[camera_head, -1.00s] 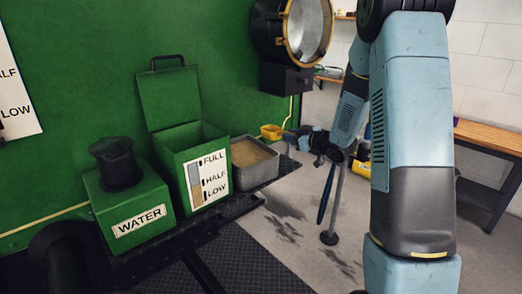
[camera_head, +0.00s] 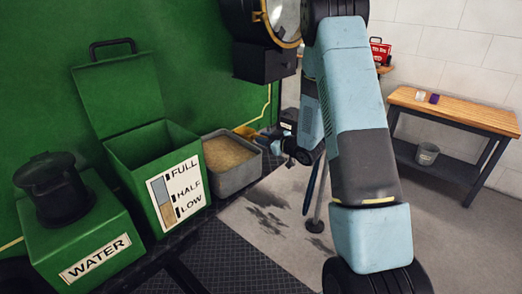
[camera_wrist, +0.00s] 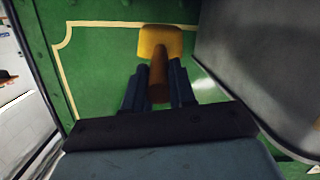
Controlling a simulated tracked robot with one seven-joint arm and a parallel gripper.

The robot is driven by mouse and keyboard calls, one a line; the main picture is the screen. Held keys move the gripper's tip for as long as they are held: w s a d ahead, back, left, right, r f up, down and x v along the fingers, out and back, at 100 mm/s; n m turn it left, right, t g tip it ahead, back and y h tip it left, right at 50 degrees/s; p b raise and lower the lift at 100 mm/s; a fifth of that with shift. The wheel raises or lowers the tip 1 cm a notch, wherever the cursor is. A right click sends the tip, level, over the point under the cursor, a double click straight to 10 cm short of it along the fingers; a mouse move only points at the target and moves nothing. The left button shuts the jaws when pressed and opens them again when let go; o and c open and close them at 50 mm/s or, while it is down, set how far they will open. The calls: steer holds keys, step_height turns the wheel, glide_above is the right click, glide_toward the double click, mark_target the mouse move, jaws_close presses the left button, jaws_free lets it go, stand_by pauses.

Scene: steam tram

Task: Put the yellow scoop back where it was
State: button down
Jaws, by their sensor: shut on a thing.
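The yellow scoop (camera_wrist: 160,42) is in my gripper (camera_wrist: 158,88) in the wrist view. Its brownish-orange handle lies between the two dark blue fingers, and its yellow bowl points away from me toward the green wall. In the head view the scoop (camera_head: 244,131) shows small and partly hidden, just beyond the grey sand box (camera_head: 232,181). My gripper (camera_head: 264,136) is behind that box's right side, close to the green wall. I cannot tell whether the scoop touches anything besides the fingers.
An open green box (camera_head: 130,150) with a FULL/HALF/LOW gauge stands left of the sand box, and a green WATER box (camera_head: 85,235) is farther left. A round lamp (camera_head: 282,18) hangs above. A wooden bench (camera_head: 455,108) stands at right.

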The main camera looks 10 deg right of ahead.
steer(key=shift+s+f, duration=0.1)
steer(key=shift+f, duration=2.45)
steer(key=c, duration=0.9)
jaws_free()
